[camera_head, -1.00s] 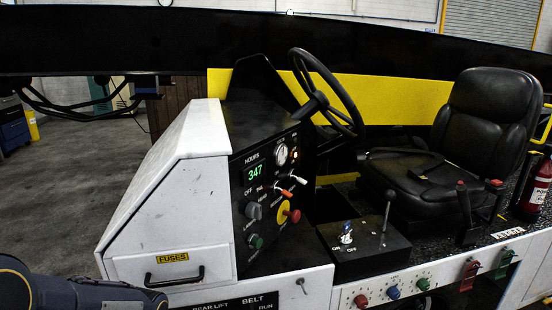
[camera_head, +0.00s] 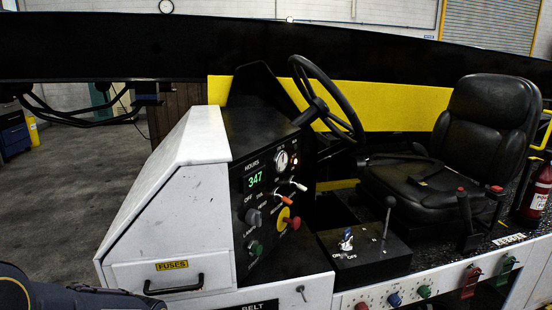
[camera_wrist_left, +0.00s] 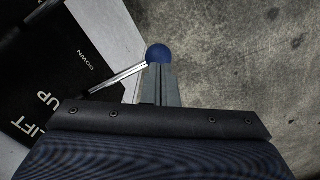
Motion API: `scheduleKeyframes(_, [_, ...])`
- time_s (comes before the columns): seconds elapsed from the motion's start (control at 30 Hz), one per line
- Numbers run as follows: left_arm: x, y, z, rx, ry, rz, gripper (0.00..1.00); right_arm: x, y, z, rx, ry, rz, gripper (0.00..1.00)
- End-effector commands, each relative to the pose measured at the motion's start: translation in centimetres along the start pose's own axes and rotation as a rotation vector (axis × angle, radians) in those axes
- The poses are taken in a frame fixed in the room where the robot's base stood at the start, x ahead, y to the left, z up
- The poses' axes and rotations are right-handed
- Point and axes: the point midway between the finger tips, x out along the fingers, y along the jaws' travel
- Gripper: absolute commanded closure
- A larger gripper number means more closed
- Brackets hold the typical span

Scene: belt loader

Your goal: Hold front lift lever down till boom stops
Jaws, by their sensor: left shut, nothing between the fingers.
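The lever is a thin metal rod with a blue ball knob (camera_wrist_left: 157,53) in the left wrist view. It comes out of a black plate (camera_wrist_left: 45,75) marked LIFT, UP and DOWN; the word before LIFT is out of frame. The boom (camera_head: 260,45) is the long black beam across the top of the head view. The head view shows my left arm at lower left but neither gripper nor this lever.
A white cabinet (camera_head: 165,210) with a FUSES label and handle stands beside my left arm. The black dash (camera_head: 262,215), steering wheel (camera_head: 328,95) and seat (camera_head: 480,130) lie to its right. Bare concrete floor (camera_wrist_left: 245,70) is beside the lever.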

Motion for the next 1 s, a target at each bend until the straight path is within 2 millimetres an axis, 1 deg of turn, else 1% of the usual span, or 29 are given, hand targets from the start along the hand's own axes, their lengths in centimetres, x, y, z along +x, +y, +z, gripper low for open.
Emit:
scheduleKeyframes(0.57, [0.1,0.0,0.0,0.0,0.0,0.0,1.0,0.1,0.0,0.0,0.0,0.0,0.0,0.63])
scheduleKeyframes(1.0, [1.8,0.0,0.0,0.0,0.0,-0.001,1.0,1.2,0.6,0.6,0.0,0.0,0.0,0.63])
